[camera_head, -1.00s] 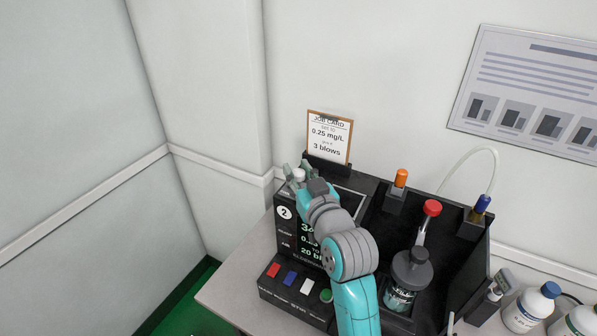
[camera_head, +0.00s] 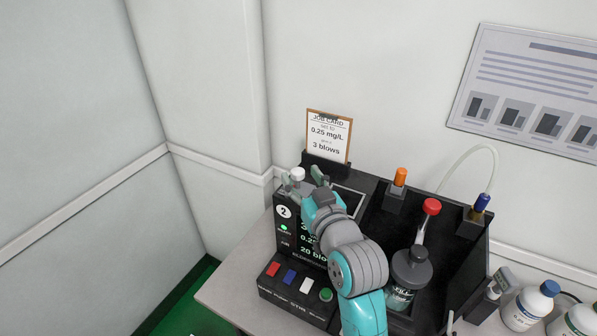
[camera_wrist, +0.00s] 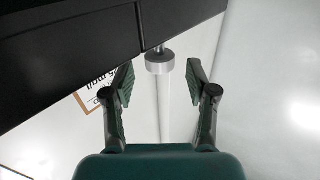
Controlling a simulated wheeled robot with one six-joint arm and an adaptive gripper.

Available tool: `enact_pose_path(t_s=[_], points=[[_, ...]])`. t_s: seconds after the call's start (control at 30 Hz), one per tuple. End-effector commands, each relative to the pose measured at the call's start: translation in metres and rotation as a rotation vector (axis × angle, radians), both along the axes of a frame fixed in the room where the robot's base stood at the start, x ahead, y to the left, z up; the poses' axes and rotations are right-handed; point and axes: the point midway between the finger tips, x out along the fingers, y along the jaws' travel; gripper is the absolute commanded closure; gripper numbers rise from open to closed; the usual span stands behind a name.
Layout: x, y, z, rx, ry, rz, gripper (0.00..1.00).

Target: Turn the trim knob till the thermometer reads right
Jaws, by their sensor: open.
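The trim knob is likely the pale round knob (camera_head: 297,174) at the top left of the black box (camera_head: 284,264). In the wrist view the silver knob (camera_wrist: 160,62) sticks out on a short stem. My gripper (camera_head: 308,179) is open beside the knob, to its right in the head view. In the wrist view my gripper (camera_wrist: 160,78) has its two fingers spread on either side of the knob, with clear gaps. The box's display (camera_head: 309,240) shows green figures, partly hidden by my arm; the top line starts with 3. I cannot make out a separate thermometer.
Red, blue, white and green buttons (camera_head: 305,286) line the box's front. A job card (camera_head: 329,135) stands behind it, reading 0.25 mg/L and 3 blows. White bottles (camera_head: 530,307) are at far right.

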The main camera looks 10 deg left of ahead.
Motion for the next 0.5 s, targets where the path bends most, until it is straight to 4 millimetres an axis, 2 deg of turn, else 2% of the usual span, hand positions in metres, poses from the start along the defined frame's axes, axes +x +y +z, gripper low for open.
enact_pose_path(t_s=[0.3, 0.5], points=[[-0.054, -0.031, -0.001, 0.001, 0.000, -0.001, 0.43], [-0.074, -0.043, -0.001, 0.000, 0.001, -0.001, 0.43]])
